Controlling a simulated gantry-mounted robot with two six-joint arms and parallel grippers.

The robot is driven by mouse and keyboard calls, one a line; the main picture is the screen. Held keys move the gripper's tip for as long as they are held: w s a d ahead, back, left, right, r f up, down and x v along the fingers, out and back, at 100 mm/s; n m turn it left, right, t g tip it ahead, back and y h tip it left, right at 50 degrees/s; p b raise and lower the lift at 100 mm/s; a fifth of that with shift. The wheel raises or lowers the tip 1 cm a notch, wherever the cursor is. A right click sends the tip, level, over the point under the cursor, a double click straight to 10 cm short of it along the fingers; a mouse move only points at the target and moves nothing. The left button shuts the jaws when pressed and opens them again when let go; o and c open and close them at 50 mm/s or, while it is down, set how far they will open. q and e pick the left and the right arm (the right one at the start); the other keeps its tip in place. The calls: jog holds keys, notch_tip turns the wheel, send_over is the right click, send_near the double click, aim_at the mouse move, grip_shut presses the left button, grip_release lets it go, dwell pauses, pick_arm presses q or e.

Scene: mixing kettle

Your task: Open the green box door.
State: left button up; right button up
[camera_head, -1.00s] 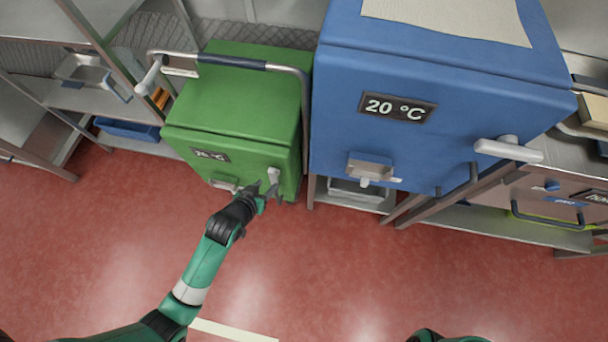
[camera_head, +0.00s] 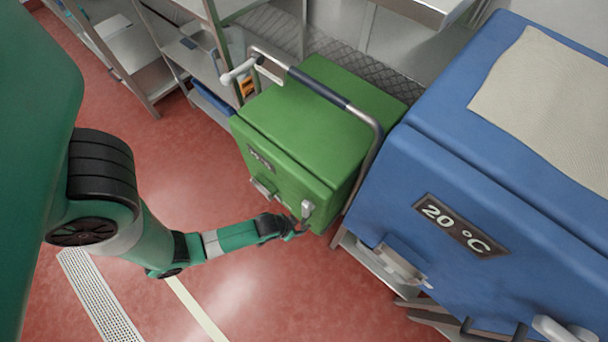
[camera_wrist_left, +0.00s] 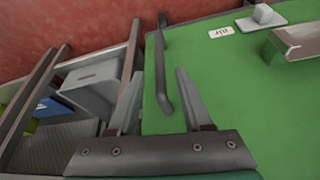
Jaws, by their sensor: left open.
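The green box (camera_head: 325,110) stands on the floor left of the blue box, and its door front faces my left arm. A small light grey handle (camera_head: 307,208) sits near the right edge of its door. My left gripper (camera_head: 300,230) is at that right edge, close to the handle. In the left wrist view, the green door (camera_wrist_left: 230,90) fills the right side. My left gripper (camera_wrist_left: 158,90) is open there, with a dark grey bar (camera_wrist_left: 160,65) along the door edge between its fingers. Contact cannot be told. The door looks shut. My right gripper is out of view.
The blue box (camera_head: 440,190) stands close on the right. A metal push bar (camera_head: 318,90) rises above the green box. Steel shelves (camera_head: 140,65) stand at the back left. The red floor (camera_head: 180,150) is clear before the green box.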

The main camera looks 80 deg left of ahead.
aim_at(302, 228)
pick_arm(q)
jog(key=b+x, duration=0.3)
jog(key=x, duration=0.3)
jog(key=shift+f, duration=0.2)
jog(key=shift+w+f+b, duration=0.15)
jog(key=shift+f+b, duration=0.15)
jog(key=shift+b, duration=0.15)
jog(key=shift+w+a+f, duration=0.15)
jog(key=shift+w+a, duration=0.05)
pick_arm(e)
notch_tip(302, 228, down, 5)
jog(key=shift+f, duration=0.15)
pick_arm(q)
grip_shut()
